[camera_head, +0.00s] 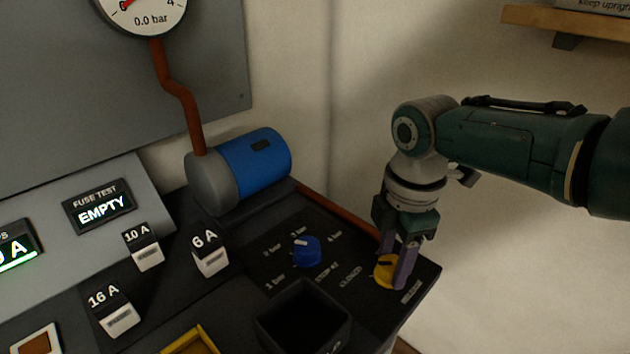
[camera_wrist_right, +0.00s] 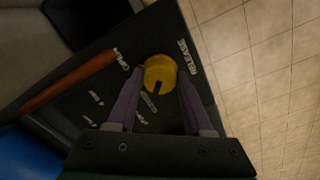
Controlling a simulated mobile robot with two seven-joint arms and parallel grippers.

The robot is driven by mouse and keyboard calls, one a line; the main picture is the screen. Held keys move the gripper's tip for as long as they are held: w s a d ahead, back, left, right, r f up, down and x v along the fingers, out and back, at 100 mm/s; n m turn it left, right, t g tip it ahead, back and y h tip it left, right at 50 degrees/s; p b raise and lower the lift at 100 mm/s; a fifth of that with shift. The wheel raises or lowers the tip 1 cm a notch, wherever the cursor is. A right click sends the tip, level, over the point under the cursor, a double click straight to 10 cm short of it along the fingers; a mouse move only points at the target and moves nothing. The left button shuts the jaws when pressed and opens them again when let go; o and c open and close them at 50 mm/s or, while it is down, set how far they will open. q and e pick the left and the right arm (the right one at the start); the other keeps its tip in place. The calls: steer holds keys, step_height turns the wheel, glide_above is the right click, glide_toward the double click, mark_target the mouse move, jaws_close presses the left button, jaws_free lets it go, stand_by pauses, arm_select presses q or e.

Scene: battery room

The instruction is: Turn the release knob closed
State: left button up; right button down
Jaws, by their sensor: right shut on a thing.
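The yellow release knob (camera_head: 384,272) sits on the dark panel near its right edge, beside a RELEASE label. My right gripper (camera_head: 394,268) points down at it, with its purple fingers shut on the knob from two sides. In the right wrist view the knob (camera_wrist_right: 159,71) lies between the fingertips (camera_wrist_right: 159,80). Its dark mark is on the side towards the small label that reads CLOSED in the head view; the OPEN label is on another side. My left gripper is not in view.
A blue knob (camera_head: 307,251) with bar markings is left of the release knob. In front is an open black box (camera_head: 303,318). A blue cylinder (camera_head: 256,165) and red pipe stand behind; a gauge (camera_head: 143,12) reads 0.0 bar. Fuse blocks (camera_head: 210,254) stand left.

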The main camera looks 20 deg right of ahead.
mark_target(393, 266)
steer(key=shift+c, duration=1.5)
jaws_free()
steer(key=shift+r+p, duration=0.3)
steer(key=shift+r, duration=0.1)
step_height(393, 266, up, 9)
steer(key=p, duration=0.3)
steer(key=shift+s, duration=0.15)
